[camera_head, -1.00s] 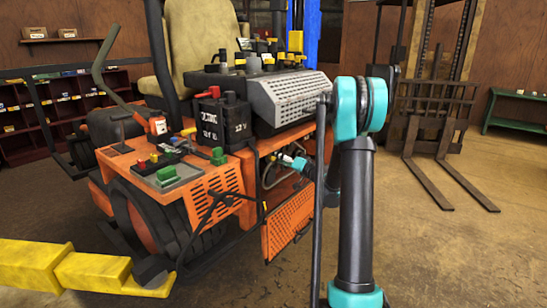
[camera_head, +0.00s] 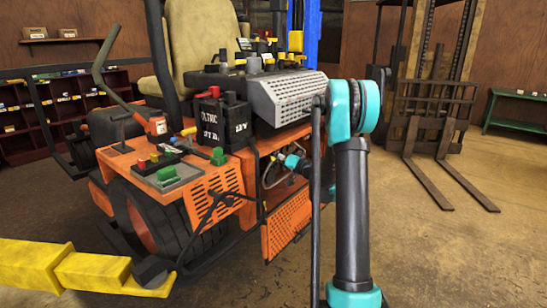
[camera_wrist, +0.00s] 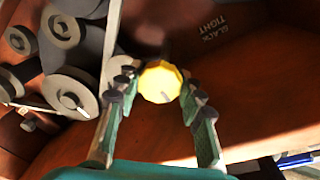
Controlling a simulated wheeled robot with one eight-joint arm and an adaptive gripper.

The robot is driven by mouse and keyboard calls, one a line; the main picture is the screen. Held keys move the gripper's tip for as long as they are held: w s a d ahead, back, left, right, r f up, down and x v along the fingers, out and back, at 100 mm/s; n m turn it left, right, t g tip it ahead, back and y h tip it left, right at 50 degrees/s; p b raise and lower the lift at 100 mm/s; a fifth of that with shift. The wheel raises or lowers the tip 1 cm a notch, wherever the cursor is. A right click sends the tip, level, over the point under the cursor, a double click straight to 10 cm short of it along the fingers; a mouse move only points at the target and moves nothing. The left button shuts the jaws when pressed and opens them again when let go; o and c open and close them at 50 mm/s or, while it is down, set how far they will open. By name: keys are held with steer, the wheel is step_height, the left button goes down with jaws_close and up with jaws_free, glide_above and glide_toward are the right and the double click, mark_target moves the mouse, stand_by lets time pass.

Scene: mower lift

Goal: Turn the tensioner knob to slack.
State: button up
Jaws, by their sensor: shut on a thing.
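The yellow tensioner knob (camera_wrist: 160,82) is a faceted disc with a small grey mark low on its face. It shows between the fingertips of my gripper (camera_wrist: 159,90) in the wrist view. My gripper is shut on the knob, one finger on each side. In the head view my gripper (camera_head: 277,158) reaches into the side opening of the orange mower (camera_head: 212,172); the knob cannot be made out there.
Grey pulleys (camera_wrist: 68,90) and a belt lie close to the left finger in the wrist view. An open orange perforated panel (camera_head: 287,225) hangs below the opening. A yellow lift arm (camera_head: 90,270) is at lower left. The floor at right is clear before the forklift (camera_head: 435,110).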

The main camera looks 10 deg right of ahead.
jaws_close()
steer(key=shift+n, duration=0.4)
steer(key=n, duration=0.3)
steer(key=shift+d+n, duration=0.1)
steer(key=shift+n, duration=0.3)
steer(key=n+y, duration=0.1)
steer(key=n, duration=0.3)
steer(key=shift+n, duration=0.4)
steer(key=n+y, duration=0.1)
steer(key=n, duration=0.8)
steer(key=shift+n+y, duration=0.3)
steer(key=shift+y, duration=0.1)
steer(key=shift+n, duration=0.3)
steer(key=o, duration=1.1)
jaws_free()
